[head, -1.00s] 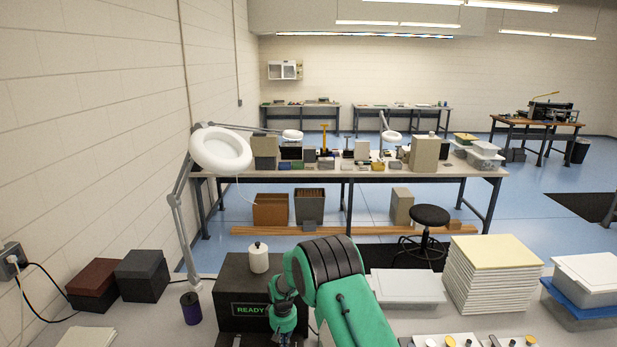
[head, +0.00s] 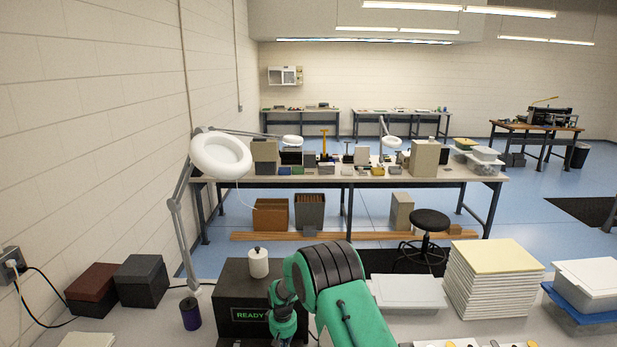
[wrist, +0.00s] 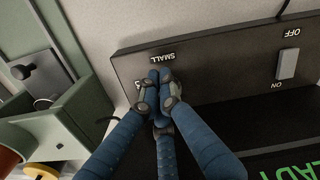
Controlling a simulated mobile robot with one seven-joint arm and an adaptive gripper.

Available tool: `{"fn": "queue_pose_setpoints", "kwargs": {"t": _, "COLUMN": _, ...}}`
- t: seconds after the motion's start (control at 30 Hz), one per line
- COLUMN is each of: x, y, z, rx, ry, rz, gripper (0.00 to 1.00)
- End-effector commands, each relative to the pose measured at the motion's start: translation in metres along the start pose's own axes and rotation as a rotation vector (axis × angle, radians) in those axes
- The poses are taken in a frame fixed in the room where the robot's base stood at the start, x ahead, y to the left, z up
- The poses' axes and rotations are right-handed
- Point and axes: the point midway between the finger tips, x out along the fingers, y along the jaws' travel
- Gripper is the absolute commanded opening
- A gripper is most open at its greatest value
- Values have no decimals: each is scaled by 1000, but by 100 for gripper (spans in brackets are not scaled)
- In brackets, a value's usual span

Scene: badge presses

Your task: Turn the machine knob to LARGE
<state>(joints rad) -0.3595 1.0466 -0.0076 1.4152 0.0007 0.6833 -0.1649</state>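The machine is a dark box (head: 235,285) with a green READY display (head: 248,314), low in the head view. In the wrist view its dark panel (wrist: 225,62) appears upside down. A SMALL label (wrist: 162,58) shows just beyond my fingertips, and another label to their left is mostly covered. My gripper (wrist: 161,80) has its blue fingers drawn together against the panel between these labels. The knob itself is hidden behind the fingers, so I cannot see its pointer or whether it is gripped. The LARGE label is not readable.
An ON/OFF switch (wrist: 287,65) sits right of my fingers in the wrist view. A green-grey fixture (wrist: 50,125) stands at left. In the head view, a white-lidded bottle (head: 258,262) tops the machine; a purple can (head: 190,313) and lamp stand left, a paper stack (head: 494,285) right.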

Motion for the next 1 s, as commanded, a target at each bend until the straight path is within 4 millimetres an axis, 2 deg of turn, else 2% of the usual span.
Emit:
{"fn": "queue_pose_setpoints", "kwargs": {"t": 0.03, "x": 14, "y": 0, "z": 9, "rx": 1, "ry": -15, "rz": -2, "gripper": 0}}
{"fn": "queue_pose_setpoints", "kwargs": {"t": 1.0, "x": 15, "y": 15, "z": 11, "rx": 4, "ry": -19, "rz": -1, "gripper": 0}}
